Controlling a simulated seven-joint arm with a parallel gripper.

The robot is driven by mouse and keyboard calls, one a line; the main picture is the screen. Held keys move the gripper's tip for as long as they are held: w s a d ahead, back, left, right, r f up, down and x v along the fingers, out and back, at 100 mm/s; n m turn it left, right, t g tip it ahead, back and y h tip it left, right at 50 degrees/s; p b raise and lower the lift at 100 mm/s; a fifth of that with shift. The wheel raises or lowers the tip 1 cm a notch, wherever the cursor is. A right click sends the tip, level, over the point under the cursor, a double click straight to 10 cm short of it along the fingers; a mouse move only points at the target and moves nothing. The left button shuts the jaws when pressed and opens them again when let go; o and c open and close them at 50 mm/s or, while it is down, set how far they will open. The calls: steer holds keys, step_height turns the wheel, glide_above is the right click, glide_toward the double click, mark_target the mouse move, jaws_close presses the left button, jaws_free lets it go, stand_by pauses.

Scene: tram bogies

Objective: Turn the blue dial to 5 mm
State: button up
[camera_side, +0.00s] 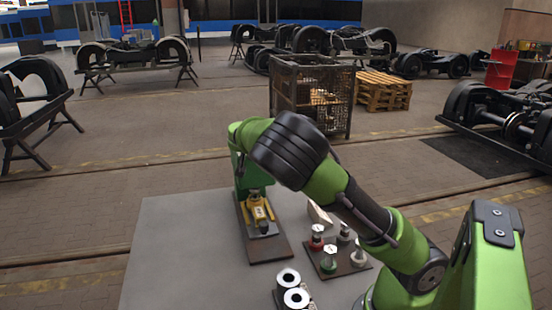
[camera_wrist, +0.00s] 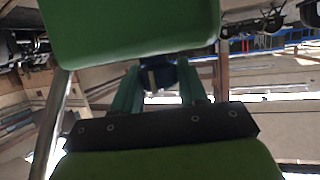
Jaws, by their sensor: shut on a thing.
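My gripper (camera_side: 254,190) is low over the far end of a yellow device (camera_side: 260,213) on a dark board, mostly covered by my arm in the side view. In the wrist view my gripper's two green fingers (camera_wrist: 160,85) close in on a dark blue part (camera_wrist: 158,75), which appears to be the blue dial. My gripper is shut on it. The dial is hidden in the side view, and no scale or number is readable in either view. A black part (camera_side: 264,228) sits at the near end of the yellow device.
Black cylinders (camera_side: 289,278) with white ends stand at the front. The grey table (camera_side: 180,250) is clear at left.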

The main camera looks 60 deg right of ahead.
steer(key=n+t+y, duration=0.3)
steer(key=n+t, duration=0.1)
steer(key=shift+n+t+y, duration=0.3)
steer(key=shift+n+y, duration=0.1)
steer(key=shift+n, duration=0.3)
steer(key=o, duration=1)
steer(key=shift+c, duration=0.2)
